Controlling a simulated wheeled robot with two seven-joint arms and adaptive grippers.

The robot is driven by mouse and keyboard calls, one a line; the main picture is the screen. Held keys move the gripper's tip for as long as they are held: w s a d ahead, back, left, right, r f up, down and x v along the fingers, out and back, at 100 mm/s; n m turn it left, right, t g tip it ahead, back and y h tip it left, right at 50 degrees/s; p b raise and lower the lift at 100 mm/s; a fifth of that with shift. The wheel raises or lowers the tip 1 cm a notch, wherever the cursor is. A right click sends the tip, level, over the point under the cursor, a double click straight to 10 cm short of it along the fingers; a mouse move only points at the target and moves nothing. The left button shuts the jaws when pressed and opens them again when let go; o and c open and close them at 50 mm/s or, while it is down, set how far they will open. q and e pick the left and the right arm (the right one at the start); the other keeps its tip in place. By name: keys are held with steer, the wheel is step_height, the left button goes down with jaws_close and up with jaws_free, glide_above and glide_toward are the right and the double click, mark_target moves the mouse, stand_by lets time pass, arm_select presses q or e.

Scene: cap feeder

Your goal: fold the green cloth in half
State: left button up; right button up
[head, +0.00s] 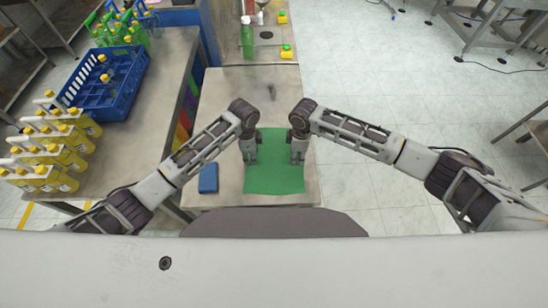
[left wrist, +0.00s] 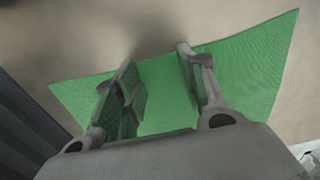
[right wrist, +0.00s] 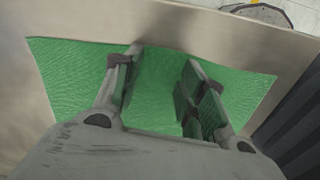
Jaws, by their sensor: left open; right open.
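The green cloth (head: 275,172) lies spread out in a single sheet on the steel table, near its front edge. My left gripper (head: 250,160) is over the cloth's left side and my right gripper (head: 298,160) over its right side, both pointing down. In the left wrist view, the open fingers straddle a stretch of cloth (left wrist: 165,98) near one edge. In the right wrist view, the open fingers also have cloth (right wrist: 155,95) between and below them, near an edge. Neither gripper holds anything. Whether the fingertips touch the cloth is unclear.
A small blue block (head: 208,178) lies left of the cloth. A green bottle (head: 247,40) and yellow items stand at the table's far end. A side table at left carries a blue crate (head: 75,92) and several yellow bottles (head: 50,160).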

arm_select(q)
steer(key=shift+f, duration=0.1)
steer(key=shift+c, duration=0.3)
arm_select(e)
steer(key=shift+f, duration=0.1)
steer(key=shift+c, duration=0.3)
arm_select(q)
steer(key=shift+s+f, duration=0.15)
jaws_close()
arm_select(e)
steer(key=shift+s+f, duration=0.1)
jaws_close()
arm_select(q)
steer(key=shift+r+p, duration=0.3)
arm_select(e)
steer(key=shift+r, duration=0.25)
